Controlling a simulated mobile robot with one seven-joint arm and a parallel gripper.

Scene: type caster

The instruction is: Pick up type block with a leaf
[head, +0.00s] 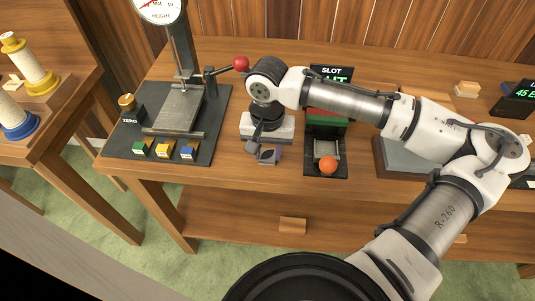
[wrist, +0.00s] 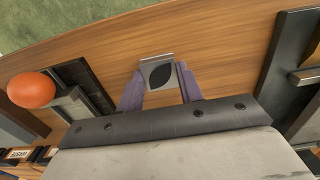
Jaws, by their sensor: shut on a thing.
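The type block with a leaf (wrist: 158,72) is a small grey metal block with a dark leaf shape on its face. In the wrist view it sits between the two purple fingers of my gripper (wrist: 160,82), which is shut on it. In the head view my gripper (head: 265,155) is low over the front part of the bench, between the height gauge and the slot fixture. The block is small there, and I cannot tell whether it touches the bench top.
The height gauge base (head: 215,135) stands left, with small green, yellow and blue blocks at its front. The slot fixture (head: 311,160) with an orange ball (head: 328,164) is close on the right. A grey slab (head: 400,160) lies further right. The bench's front edge is near.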

